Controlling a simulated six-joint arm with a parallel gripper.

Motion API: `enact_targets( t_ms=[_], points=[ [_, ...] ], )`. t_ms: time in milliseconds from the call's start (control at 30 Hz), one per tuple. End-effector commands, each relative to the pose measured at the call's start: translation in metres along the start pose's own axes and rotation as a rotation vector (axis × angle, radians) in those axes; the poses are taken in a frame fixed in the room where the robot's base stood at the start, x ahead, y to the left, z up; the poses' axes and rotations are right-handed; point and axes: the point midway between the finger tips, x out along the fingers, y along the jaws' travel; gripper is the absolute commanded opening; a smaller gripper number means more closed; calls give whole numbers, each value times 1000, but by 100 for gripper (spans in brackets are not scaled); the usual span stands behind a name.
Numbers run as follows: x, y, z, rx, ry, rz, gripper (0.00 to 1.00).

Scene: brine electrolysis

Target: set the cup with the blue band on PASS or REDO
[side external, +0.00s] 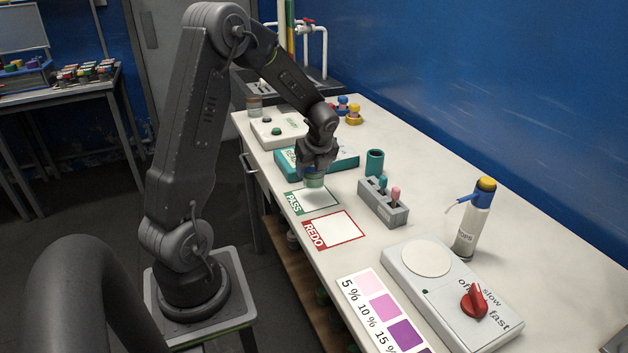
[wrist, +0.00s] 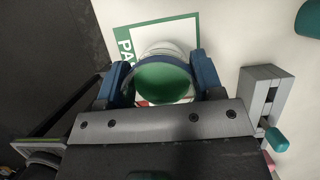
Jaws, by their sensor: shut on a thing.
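My gripper (wrist: 162,85) is shut on a cup (wrist: 165,50), seen from above in the wrist view with a green inside and a pale wall. A dark blue ring shows around its rim. In the side view the cup (side external: 314,181) hangs upright below my gripper (side external: 316,170), over the far part of the green-framed PASS card (side external: 318,203). It looks slightly above the card; contact is hard to tell. PASS also shows in the wrist view (wrist: 145,32), partly hidden by the cup. The red-framed REDO card (side external: 340,228) lies empty, nearer the camera.
A grey rack (side external: 383,207) with teal and pink-topped pieces stands right of the cards, near a teal cup (side external: 375,163). A teal device (side external: 343,161) sits behind my gripper. A stirrer (side external: 450,295), wash bottle (side external: 474,225) and colour chart (side external: 385,308) are nearer the camera.

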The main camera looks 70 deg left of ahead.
Motion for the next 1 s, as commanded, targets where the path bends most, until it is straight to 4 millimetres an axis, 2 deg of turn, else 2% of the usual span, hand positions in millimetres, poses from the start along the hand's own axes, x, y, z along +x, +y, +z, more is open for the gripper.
enact_targets(
  t_ms=[133, 300, 400, 800, 833, 1000],
  points=[
    [7, -4, -5, 1, 0, 1, 32],
    [30, -4, -15, 1, 1, 3, 32],
    [38, -4, -17, 0, 0, 0, 32],
    [42, -4, -19, -1, -1, 0, 32],
    [42, -4, -19, -1, -1, 0, 64],
    [41, -4, -19, -1, 0, 0, 80]
  ],
)
